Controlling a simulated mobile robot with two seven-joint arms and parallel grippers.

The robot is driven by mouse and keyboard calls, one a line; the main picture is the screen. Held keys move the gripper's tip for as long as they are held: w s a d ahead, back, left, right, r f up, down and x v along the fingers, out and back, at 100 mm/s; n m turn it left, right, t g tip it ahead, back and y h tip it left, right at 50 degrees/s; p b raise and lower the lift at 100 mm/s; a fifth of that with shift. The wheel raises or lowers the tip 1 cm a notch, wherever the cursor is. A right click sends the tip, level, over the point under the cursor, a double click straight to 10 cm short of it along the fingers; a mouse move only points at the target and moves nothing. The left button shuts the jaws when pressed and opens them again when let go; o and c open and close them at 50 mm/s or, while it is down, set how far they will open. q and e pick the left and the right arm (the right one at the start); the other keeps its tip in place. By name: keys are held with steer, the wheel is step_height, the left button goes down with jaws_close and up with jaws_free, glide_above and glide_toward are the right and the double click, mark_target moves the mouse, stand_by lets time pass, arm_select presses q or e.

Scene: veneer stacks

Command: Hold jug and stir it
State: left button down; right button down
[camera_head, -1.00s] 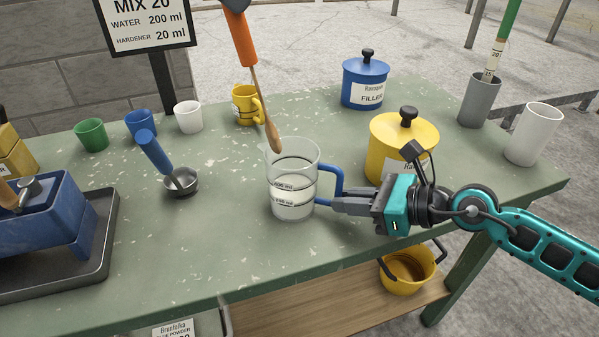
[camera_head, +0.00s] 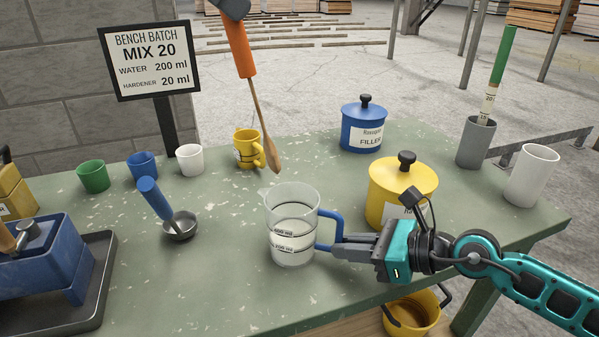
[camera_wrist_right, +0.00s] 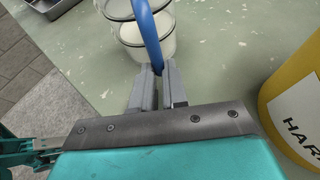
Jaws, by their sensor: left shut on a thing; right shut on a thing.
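The clear measuring jug (camera_head: 291,229) stands upright on the green bench, with whitish liquid in it and a blue handle (camera_head: 327,232). My right gripper (camera_head: 342,247) is shut on the handle from the right. The right wrist view also shows its fingers (camera_wrist_right: 160,85) closed around the blue handle. A wooden spoon (camera_head: 260,115) with an orange handle (camera_head: 238,48) hangs nearly upright, its bowl appearing just above the jug's back rim and not in the liquid. My left gripper (camera_head: 231,8) is shut on the spoon at the top edge, mostly out of view.
A yellow lidded pot (camera_head: 398,185) stands close behind my right gripper. A blue pot (camera_head: 363,130), yellow mug (camera_head: 249,148) and small cups line the back. A ladle (camera_head: 179,228) lies left of the jug. Grey (camera_head: 475,145) and white (camera_head: 532,177) cylinders stand right.

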stand_by(0.4)
steer(key=c, duration=1.1)
jaws_free()
